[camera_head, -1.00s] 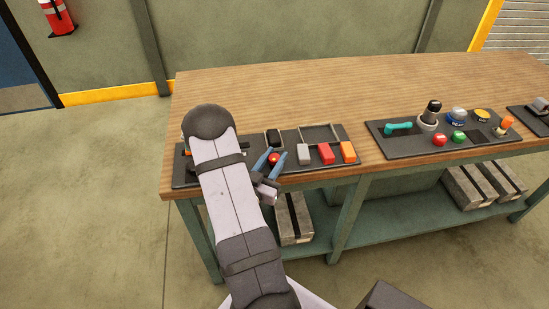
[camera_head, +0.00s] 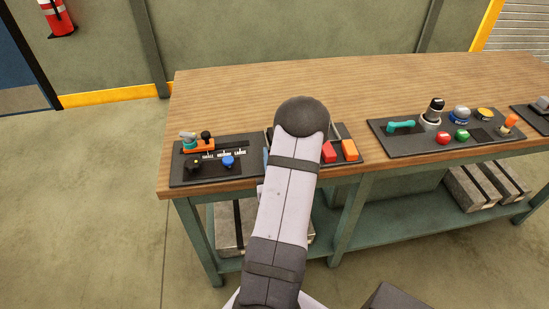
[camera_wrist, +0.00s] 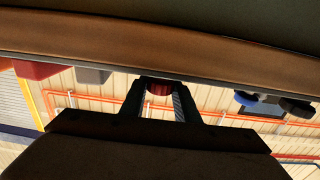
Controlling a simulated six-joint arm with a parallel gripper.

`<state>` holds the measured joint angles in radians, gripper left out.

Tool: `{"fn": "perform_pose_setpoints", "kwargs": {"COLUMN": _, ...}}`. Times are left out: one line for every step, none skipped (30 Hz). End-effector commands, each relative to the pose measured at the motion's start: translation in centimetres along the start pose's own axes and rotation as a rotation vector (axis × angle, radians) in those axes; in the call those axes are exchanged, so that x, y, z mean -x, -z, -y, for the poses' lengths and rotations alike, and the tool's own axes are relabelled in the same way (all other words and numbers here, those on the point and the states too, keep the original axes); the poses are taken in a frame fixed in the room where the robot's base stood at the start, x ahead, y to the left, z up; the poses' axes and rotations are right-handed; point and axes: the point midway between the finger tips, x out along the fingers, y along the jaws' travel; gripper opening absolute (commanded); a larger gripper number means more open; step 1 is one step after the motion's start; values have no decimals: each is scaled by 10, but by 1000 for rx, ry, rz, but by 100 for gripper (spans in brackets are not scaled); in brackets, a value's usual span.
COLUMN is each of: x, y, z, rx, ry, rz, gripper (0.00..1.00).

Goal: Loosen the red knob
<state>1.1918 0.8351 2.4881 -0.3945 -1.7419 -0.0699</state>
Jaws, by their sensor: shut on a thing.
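In the wrist view, the red knob (camera_wrist: 159,88) is dark red and rounded, under the edge of a brown surface. My gripper (camera_wrist: 160,93) has one dark finger on each side of the knob and is shut on it. In the head view, my arm covers the knob and nearly all of the gripper. How far the knob is turned cannot be told.
On the left panel (camera_head: 223,177), an orange slider (camera_head: 199,146) and a blue knob (camera_head: 228,162) stand left of my arm. A red switch (camera_head: 329,152) and an orange switch (camera_head: 349,150) stand close to its right. Another control panel (camera_head: 400,141) lies further right.

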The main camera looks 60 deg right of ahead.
Motion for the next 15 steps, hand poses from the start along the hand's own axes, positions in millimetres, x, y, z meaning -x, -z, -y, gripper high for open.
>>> {"fn": "perform_pose_setpoints", "kwargs": {"x": 1, "y": -2, "z": -5, "rx": 3, "ry": 22, "rz": 2, "gripper": 6}}
{"fn": "perform_pose_setpoints", "kwargs": {"x": 1, "y": -3, "z": -5, "rx": 3, "ry": 43, "rz": 3, "gripper": 6}}
{"fn": "perform_pose_setpoints", "kwargs": {"x": 1, "y": -3, "z": -4, "rx": 3, "ry": 72, "rz": 3, "gripper": 6}}
{"fn": "perform_pose_setpoints", "kwargs": {"x": 0, "y": -3, "z": -4, "rx": 3, "ry": 94, "rz": 4, "gripper": 6}}
{"fn": "perform_pose_setpoints", "kwargs": {"x": 0, "y": -3, "z": -4, "rx": 3, "ry": 115, "rz": 4, "gripper": 6}}
{"fn": "perform_pose_setpoints", "kwargs": {"x": 0, "y": -3, "z": -4, "rx": 3, "ry": 144, "rz": 5, "gripper": 6}}
{"fn": "perform_pose_setpoints", "kwargs": {"x": 0, "y": -3, "z": -4, "rx": 3, "ry": 166, "rz": 4, "gripper": 6}}
{"fn": "perform_pose_setpoints", "kwargs": {"x": 0, "y": -3, "z": -4, "rx": 3, "ry": 186, "rz": 4, "gripper": 6}}
{"fn": "perform_pose_setpoints", "kwargs": {"x": 0, "y": -4, "z": -3, "rx": 3, "ry": 215, "rz": 6, "gripper": 6}}
{"fn": "perform_pose_setpoints", "kwargs": {"x": 0, "y": -4, "z": -3, "rx": 4, "ry": 235, "rz": 5, "gripper": 6}}
{"fn": "perform_pose_setpoints", "kwargs": {"x": 0, "y": -4, "z": -3, "rx": 3, "ry": 256, "rz": 6, "gripper": 6}}
{"fn": "perform_pose_setpoints", "kwargs": {"x": 0, "y": -4, "z": -3, "rx": 3, "ry": 281, "rz": 7, "gripper": 6}}
{"fn": "perform_pose_setpoints", "kwargs": {"x": 0, "y": -4, "z": -3, "rx": 3, "ry": 300, "rz": 6, "gripper": 6}}
{"fn": "perform_pose_setpoints", "kwargs": {"x": 0, "y": -4, "z": -2, "rx": 2, "ry": 319, "rz": 8, "gripper": 6}}
{"fn": "perform_pose_setpoints", "kwargs": {"x": 0, "y": -4, "z": -2, "rx": 2, "ry": 341, "rz": 8, "gripper": 6}}
